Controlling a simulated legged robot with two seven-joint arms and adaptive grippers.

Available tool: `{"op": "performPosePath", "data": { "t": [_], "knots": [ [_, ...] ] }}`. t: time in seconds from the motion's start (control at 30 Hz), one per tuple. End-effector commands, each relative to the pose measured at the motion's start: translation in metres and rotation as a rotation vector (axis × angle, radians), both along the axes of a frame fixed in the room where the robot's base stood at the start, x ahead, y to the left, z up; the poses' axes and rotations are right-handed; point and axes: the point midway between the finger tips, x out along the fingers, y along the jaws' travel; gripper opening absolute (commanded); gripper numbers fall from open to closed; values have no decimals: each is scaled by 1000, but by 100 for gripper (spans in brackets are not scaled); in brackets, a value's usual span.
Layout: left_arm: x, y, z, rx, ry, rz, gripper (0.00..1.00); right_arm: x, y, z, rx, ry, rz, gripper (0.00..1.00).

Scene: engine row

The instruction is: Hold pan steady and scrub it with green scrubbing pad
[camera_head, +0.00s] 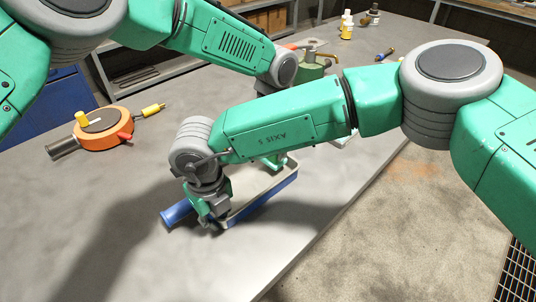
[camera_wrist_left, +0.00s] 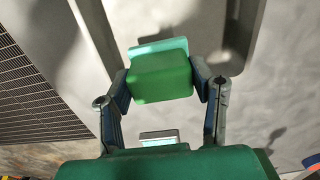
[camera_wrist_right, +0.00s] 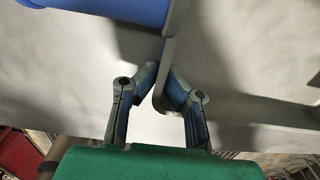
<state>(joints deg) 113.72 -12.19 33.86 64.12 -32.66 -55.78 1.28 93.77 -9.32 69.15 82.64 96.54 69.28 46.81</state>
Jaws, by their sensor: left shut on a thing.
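The pan (camera_head: 264,199), grey with a blue outer side, lies on the grey bench in the head view, its blue handle (camera_head: 178,213) pointing left. My right gripper (camera_head: 209,217) is at the handle end. In the right wrist view its fingers (camera_wrist_right: 159,88) close on either side of the pan's thin wall (camera_wrist_right: 178,42), with the blue handle (camera_wrist_right: 95,10) beside it. In the left wrist view my left gripper (camera_wrist_left: 162,85) is shut on the green scrubbing pad (camera_wrist_left: 161,78), over the pan's grey inside. My right arm largely hides the left gripper in the head view.
An orange round tool (camera_head: 101,130) lies on the bench at left. The bench edge runs close along the pan's right. Bare bench lies at front left.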

Motion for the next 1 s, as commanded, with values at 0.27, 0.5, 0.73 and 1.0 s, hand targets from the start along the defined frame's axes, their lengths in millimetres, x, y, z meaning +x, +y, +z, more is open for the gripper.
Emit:
{"op": "performPosePath", "data": {
  "t": [0.27,0.5,0.73,1.0],
  "knots": [
    [-1,0,23,2,4,0,22,0,0,0,0,0,-1,0],
    [-1,0,45,1,3,-1,22,0,0,0,0,0,-1,0],
    [-2,0,55,2,5,0,22,0,0,0,1,-1,0,0],
    [-1,0,55,2,5,0,22,0,0,0,1,-1,0,0]
  ]
}}
